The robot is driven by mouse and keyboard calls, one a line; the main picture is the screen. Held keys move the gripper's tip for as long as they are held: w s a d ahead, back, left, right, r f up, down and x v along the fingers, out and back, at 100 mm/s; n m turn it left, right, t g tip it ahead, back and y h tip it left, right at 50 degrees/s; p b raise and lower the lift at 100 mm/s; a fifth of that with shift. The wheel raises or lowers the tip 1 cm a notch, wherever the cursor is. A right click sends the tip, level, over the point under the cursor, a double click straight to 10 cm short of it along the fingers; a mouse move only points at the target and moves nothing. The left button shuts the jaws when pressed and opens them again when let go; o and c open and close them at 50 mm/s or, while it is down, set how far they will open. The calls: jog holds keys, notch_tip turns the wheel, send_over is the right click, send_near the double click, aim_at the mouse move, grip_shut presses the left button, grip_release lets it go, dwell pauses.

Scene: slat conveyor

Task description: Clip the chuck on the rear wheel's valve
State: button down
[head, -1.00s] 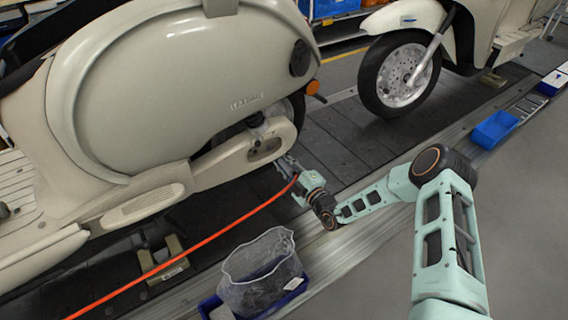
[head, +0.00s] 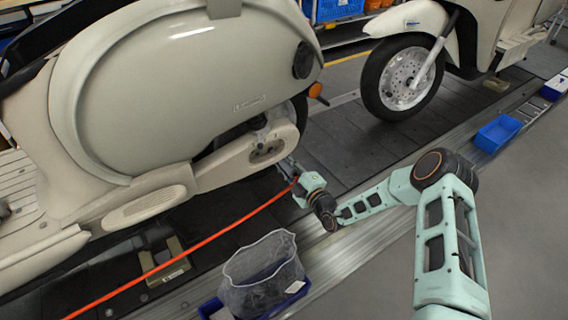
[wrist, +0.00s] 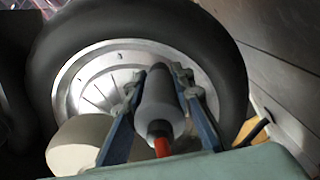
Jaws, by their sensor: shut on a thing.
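My gripper (wrist: 155,85) is shut on the chuck (wrist: 163,103), a grey cylinder with a dark far end and a red hose (wrist: 162,147) at its near end. In the wrist view, the chuck points at the rear wheel (wrist: 66,68), a black tyre with a pale metal rim. The chuck's far end overlaps the rim in the picture. I cannot make out the valve or tell whether the chuck touches it. In the head view, my gripper (head: 290,167) is low beside the scooter's rear, and the body mostly hides the wheel. The red hose (head: 210,240) runs to the lower left.
The cream scooter (head: 190,85) stands on the dark slat conveyor (head: 340,140). A mesh-lined blue bin (head: 292,292) is in front of my gripper. Another blue bin (head: 497,132) lies at the right. A second scooter's front wheel (head: 402,77) is beyond. Grey floor at right is clear.

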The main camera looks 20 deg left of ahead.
aim_at(297, 176)
jog(key=shift+w+a, duration=0.2)
jog(key=shift+a, duration=0.05)
jog(key=c, duration=1.6)
grip_release()
jog(key=shift+d, duration=0.1)
jog(key=v, duration=1)
jog(key=shift+s+d, duration=0.25)
jog(key=shift+d, duration=0.1)
jog(key=shift+s+d, duration=0.3)
jog(key=shift+s, duration=0.15)
